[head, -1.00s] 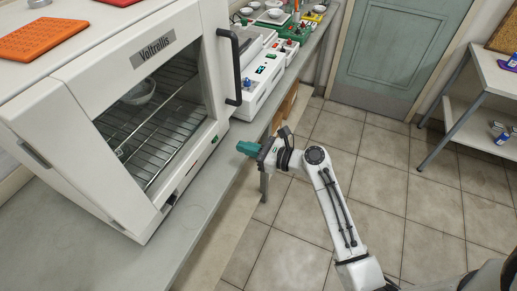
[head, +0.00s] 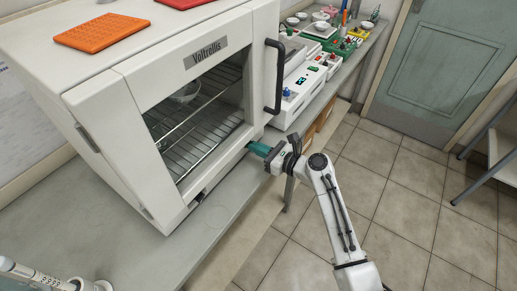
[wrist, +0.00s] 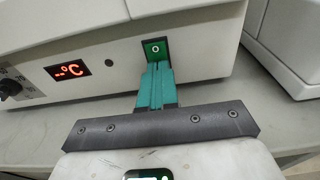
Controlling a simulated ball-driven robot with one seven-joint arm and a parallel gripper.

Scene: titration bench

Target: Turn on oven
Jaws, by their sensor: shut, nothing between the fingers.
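The white Voltrellis oven (head: 215,75) stands on the bench with its windowed door shut. My gripper (head: 256,147) is shut and empty, at the panel's right end. In the wrist view its teal fingertips (wrist: 157,68) overlap the switch's lower edge; I cannot tell whether they touch it.
An orange mat (head: 101,33) and a red one lie on top of the oven. White instruments (head: 300,85) with coloured knobs stand on the bench beyond its black door handle (head: 275,78). Tiled floor (head: 400,195) is open to the right, before a grey-green door (head: 436,70).

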